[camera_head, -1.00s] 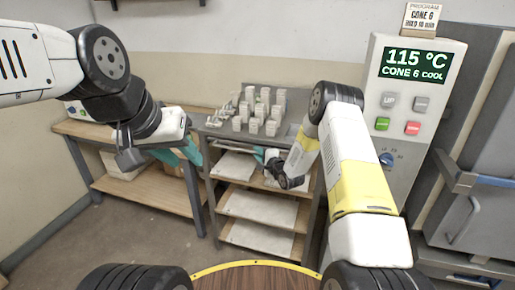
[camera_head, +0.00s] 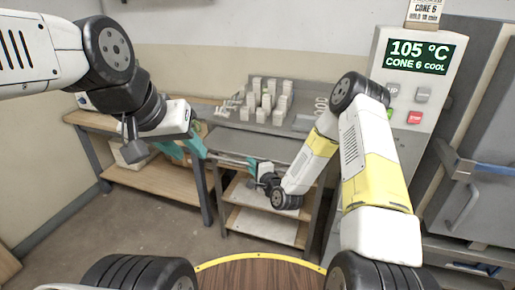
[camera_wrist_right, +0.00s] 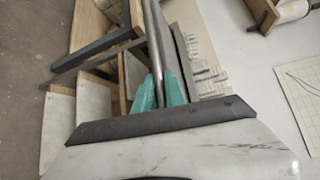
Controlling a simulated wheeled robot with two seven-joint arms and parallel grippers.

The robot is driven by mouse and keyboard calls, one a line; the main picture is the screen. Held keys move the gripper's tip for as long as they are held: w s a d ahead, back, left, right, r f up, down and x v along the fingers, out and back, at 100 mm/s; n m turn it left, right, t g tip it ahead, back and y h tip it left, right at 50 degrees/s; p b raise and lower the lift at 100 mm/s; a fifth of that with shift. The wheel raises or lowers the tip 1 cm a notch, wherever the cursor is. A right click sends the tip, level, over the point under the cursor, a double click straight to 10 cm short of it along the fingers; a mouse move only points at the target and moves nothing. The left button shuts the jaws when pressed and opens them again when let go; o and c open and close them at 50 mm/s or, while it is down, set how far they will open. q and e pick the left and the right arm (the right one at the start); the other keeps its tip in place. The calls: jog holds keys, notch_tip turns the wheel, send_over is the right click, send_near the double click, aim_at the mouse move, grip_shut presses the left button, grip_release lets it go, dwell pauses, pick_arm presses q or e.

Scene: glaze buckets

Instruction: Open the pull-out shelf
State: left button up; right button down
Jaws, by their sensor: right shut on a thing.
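The pull-out shelf (camera_head: 255,145) is a flat grey panel under the worktop of the grey stand. It sticks out toward me, with a metal bar handle (camera_head: 228,159) along its front edge. My right gripper (camera_head: 252,164) is at this bar, right of its middle. In the right wrist view its teal fingers (camera_wrist_right: 159,92) are shut on the bar handle (camera_wrist_right: 157,40), one on each side. My left gripper (camera_head: 184,148) hangs in front of the wooden table at the left. Its teal fingers look spread, with nothing seen between them.
Several pale cones and blocks (camera_head: 267,100) stand on the worktop behind the shelf. Lower boards (camera_head: 262,225) lie below it. A wooden table (camera_head: 150,183) is at the left. A kiln controller (camera_head: 405,75) and kiln door (camera_head: 475,160) are at the right.

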jog(key=s, duration=0.1)
jog(key=s+a, duration=0.1)
jog(key=s, duration=0.3)
jog(key=shift+s+a, duration=0.1)
jog(key=shift+a, duration=0.2)
jog(key=c, duration=1.4)
grip_release()
jog(key=v, duration=0.7)
jog(key=shift+s+d, duration=0.2)
jog(key=shift+s, duration=0.15)
